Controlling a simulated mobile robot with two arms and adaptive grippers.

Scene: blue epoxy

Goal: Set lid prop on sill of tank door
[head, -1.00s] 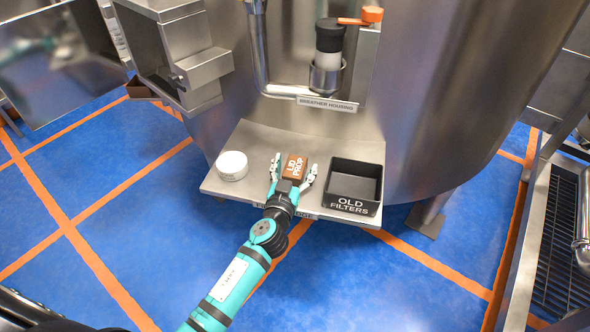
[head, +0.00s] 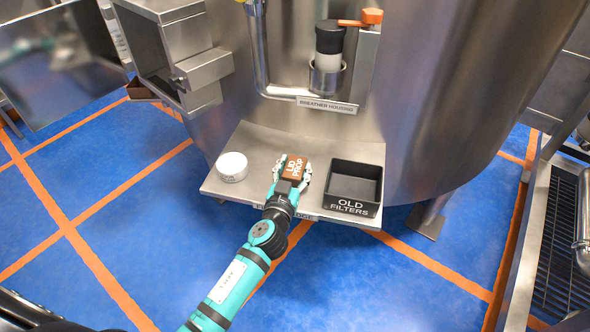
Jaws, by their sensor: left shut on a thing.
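The lid prop (head: 294,168) is a small orange-brown block with "LID PROP" in white on it. It is on the steel shelf (head: 238,193) in front of the tank. My left gripper (head: 291,172) is shut on it, with one finger on each side; whether the block touches the shelf is hard to tell. The open tank door (head: 60,62) seems to be at the upper left, beside a box-shaped steel opening with a sill (head: 205,68). My right gripper is not in view.
A white round tub (head: 232,166) stands on the shelf left of the gripper. A black bin (head: 353,188) marked "OLD FILTERS" stands to the right. A breather housing (head: 327,75) and a pipe (head: 258,50) are above the shelf.

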